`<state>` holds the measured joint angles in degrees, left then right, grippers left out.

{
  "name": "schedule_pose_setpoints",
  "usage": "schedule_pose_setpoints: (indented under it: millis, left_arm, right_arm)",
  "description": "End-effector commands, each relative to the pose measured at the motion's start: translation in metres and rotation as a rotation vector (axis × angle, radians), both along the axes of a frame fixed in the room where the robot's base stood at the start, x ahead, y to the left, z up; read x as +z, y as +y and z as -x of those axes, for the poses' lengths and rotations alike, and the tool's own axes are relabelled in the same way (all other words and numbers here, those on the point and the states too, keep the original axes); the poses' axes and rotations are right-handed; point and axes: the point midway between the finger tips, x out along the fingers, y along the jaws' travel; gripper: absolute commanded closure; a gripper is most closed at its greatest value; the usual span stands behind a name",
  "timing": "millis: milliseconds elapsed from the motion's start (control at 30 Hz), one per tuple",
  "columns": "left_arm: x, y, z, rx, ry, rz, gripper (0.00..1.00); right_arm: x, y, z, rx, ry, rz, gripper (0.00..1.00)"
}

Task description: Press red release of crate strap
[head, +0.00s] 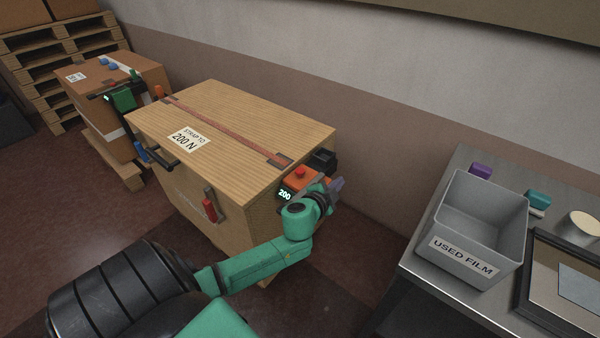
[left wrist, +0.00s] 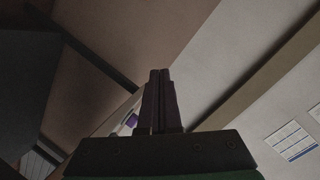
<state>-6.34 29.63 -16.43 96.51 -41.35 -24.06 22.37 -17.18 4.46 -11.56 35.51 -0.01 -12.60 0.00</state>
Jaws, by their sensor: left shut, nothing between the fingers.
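The wooden crate (head: 235,115) has a reddish-brown strap (head: 225,128) across its top and a label reading "STRAP TO 200 N" (head: 185,138). An orange strap tensioner (head: 297,183) sits at the crate's right end. Its red release button (head: 300,171) is on top, and its display reads 200. My left gripper (head: 337,185) is just right of the tensioner, partly hidden by my green wrist. I cannot tell whether it touches the tensioner. In the left wrist view its fingers (left wrist: 160,75) are shut with nothing between them; the button is not visible there. My right gripper is out of view.
A metal table at right holds a grey "USED FILM" bin (head: 478,225), a purple item (head: 481,171), a teal item (head: 538,199) and a framed tray (head: 570,275). A second strapped box (head: 115,80) and stacked pallets (head: 40,70) stand at left. A wall is behind the crate.

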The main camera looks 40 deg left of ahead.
Motion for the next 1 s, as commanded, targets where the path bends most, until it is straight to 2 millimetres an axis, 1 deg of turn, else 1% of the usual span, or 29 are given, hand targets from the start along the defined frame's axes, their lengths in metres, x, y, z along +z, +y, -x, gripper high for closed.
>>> schedule_pose_setpoints:
  millis: [33, 67, 100, 133, 167, 200, 233, 267, 300, 367, 400, 500, 533, 600, 667, 1000]
  left_arm:
    - [0.027, -0.005, -0.016, -0.084, -0.072, -0.086, 1.0]
    - [0.044, -0.013, -0.025, -0.151, -0.118, -0.143, 1.0]
    - [0.068, -0.027, -0.034, -0.261, -0.174, -0.24, 1.0]
    - [0.084, -0.038, -0.04, -0.367, -0.205, -0.341, 1.0]
    - [0.095, -0.047, -0.044, -0.494, -0.209, -0.478, 1.0]
    - [0.092, -0.045, -0.045, -0.634, -0.147, -0.658, 1.0]
    - [0.084, -0.028, -0.044, -0.707, -0.055, -0.789, 1.0]
    - [0.075, -0.007, -0.042, -0.744, 0.04, -0.884, 1.0]
    - [0.067, 0.018, -0.039, -0.762, 0.144, -0.964, 1.0]
    - [0.062, 0.056, -0.034, -0.753, 0.277, -1.051, 1.0]
    - [0.062, 0.08, -0.03, -0.734, 0.353, -1.093, 1.0]
    - [0.065, 0.126, -0.021, -0.684, 0.494, -1.161, 1.0]
    - [0.066, 0.135, -0.018, -0.671, 0.524, -1.172, 1.0]
    - [0.068, 0.15, -0.015, -0.65, 0.568, -1.189, 1.0]
    - [0.069, 0.156, -0.013, -0.641, 0.586, -1.195, 1.0]
    - [0.067, 0.156, -0.013, -0.642, 0.588, -1.196, 1.0]
  right_arm:
    - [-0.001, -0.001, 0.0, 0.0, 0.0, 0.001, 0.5]
    - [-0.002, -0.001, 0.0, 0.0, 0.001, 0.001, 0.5]
    - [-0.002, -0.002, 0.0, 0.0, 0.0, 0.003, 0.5]
    - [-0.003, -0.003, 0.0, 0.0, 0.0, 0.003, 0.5]
    - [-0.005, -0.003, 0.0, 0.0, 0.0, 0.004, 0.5]
    - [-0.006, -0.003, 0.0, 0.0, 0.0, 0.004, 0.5]
    - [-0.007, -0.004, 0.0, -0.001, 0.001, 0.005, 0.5]
    - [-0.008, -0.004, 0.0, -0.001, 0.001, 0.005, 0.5]
    - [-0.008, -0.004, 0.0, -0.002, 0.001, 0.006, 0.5]
    - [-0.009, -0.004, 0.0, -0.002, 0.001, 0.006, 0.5]
    - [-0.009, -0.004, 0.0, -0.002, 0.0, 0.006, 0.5]
    - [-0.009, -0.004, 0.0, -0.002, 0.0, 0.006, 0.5]
    - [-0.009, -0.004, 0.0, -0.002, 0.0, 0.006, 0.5]
    - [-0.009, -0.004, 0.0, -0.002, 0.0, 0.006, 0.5]
    - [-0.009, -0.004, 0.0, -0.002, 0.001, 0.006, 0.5]
    - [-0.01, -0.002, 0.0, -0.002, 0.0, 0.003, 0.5]
